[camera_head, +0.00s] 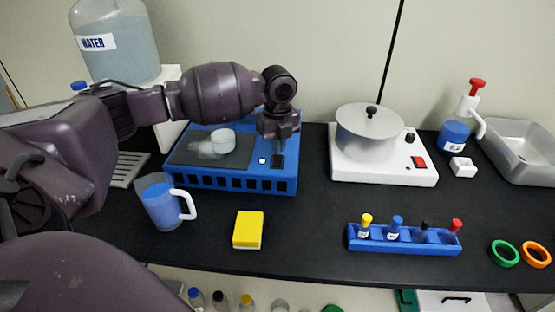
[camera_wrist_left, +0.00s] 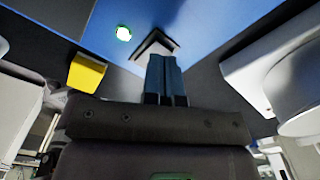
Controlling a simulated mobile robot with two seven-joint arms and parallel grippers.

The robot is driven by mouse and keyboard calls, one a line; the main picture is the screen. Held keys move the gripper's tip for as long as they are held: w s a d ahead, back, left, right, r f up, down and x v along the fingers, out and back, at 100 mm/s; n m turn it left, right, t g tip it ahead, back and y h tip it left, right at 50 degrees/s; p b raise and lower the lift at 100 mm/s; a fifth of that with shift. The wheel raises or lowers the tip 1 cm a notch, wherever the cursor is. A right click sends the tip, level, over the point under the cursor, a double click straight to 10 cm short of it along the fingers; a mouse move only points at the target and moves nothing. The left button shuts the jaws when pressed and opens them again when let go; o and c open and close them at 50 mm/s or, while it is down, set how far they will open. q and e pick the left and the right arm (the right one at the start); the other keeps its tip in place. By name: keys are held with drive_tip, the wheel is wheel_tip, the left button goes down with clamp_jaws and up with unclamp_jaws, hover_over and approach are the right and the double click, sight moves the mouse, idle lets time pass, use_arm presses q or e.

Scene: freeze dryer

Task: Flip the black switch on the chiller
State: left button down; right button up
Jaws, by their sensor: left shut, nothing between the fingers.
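The blue chiller (camera_head: 230,182) stands at the back left of the black bench, with a dark plate on top. Its black switch (camera_head: 278,161) is at the right end of the top, beside a small white round button (camera_head: 262,160). My left gripper (camera_head: 278,143) points down just above the switch, shut and empty. In the left wrist view, the closed fingertips (camera_wrist_left: 165,58) overlap the dark switch (camera_wrist_left: 152,43) in its pale frame. I cannot tell whether they touch it. The white button (camera_wrist_left: 124,33) is clear of the fingers. My right gripper is not in view.
A glass dish (camera_head: 223,141) is on the chiller's plate. A blue-filled jug (camera_head: 161,205) and a yellow sponge (camera_head: 248,230) stand in front. A white hotplate with a pot (camera_head: 369,134) is to the right. A blue rack (camera_head: 404,245) is at the front right.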

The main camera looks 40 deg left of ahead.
sight(278, 157)
use_arm(q)
drive_tip(key=shift+f, duration=0.4)
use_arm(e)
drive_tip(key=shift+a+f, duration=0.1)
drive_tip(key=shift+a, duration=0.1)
use_arm(q)
drive_tip(key=shift+f, duration=0.45)
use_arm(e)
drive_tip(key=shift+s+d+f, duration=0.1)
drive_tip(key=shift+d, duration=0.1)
use_arm(q)
drive_tip(key=shift+f, duration=0.4)
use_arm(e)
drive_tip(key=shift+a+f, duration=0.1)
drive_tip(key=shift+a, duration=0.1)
use_arm(q)
drive_tip(key=shift+r+p, duration=0.3)
drive_tip(key=shift+r, duration=0.55)
drive_tip(key=shift+r+p, duration=0.6)
drive_tip(key=shift+r, duration=0.55)
drive_tip(key=shift+r+p, duration=1)
drive_tip(key=shift+r, duration=0.65)
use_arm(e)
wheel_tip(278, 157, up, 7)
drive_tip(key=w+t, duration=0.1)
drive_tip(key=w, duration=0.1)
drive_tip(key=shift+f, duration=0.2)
